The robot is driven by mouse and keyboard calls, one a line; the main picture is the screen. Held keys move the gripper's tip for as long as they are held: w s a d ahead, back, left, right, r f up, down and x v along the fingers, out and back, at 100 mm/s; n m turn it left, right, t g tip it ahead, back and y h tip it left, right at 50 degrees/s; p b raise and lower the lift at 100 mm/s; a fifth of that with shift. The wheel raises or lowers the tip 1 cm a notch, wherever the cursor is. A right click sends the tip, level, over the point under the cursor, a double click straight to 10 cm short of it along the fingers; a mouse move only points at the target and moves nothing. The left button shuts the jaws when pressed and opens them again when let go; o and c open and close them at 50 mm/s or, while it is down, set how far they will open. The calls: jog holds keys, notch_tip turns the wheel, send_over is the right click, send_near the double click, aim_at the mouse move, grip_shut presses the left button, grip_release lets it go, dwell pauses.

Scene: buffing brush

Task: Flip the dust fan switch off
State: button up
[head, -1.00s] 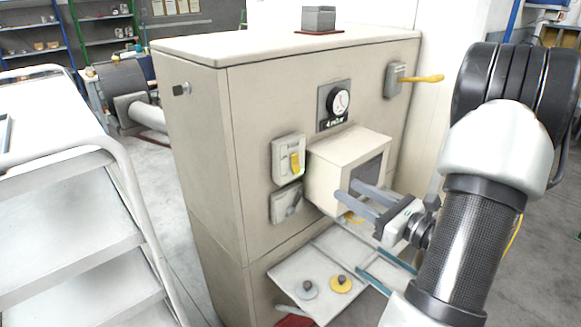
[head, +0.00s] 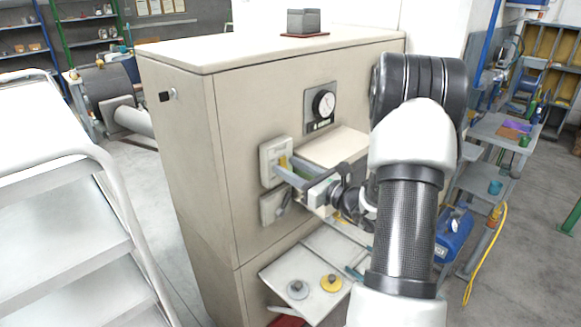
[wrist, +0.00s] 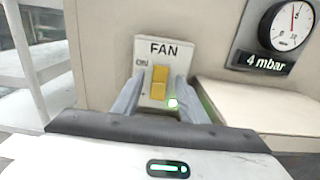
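The fan switch, a light plate (wrist: 164,50) marked FAN with a yellow rocker (wrist: 159,82), fills the middle of the wrist view. In the head view the switch plate (head: 268,152) is on the cabinet front, partly covered by my fingers. My gripper (head: 284,167) is at the plate. In the wrist view my gripper (wrist: 161,80) is open, with one finger on each side of the rocker and visible gaps. I cannot tell whether the fingertips touch the plate.
A pressure gauge (head: 323,104) is right of the switch, and a protruding box (head: 333,146) lies just right below it. A grey lever switch (head: 274,206) is directly below. A tray (head: 290,268) sticks out lower down. White steps (head: 60,215) stand at left.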

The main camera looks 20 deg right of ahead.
jog(key=shift+w+a, duration=0.1)
jog(key=shift+w, duration=0.1)
jog(key=shift+c, duration=0.3)
grip_shut()
jog(key=t+b, duration=0.1)
jog(key=b, duration=0.2)
jog(key=f+t+y+b, duration=0.1)
jog(key=b, duration=0.3)
jog(key=t+b, duration=0.2)
jog(key=b, duration=0.1)
jog(key=shift+s+f+y+b, duration=0.1)
jog(key=shift+f+y+b, duration=0.15)
jog(key=shift+y+b, duration=0.1)
jog(key=shift+r, duration=0.1)
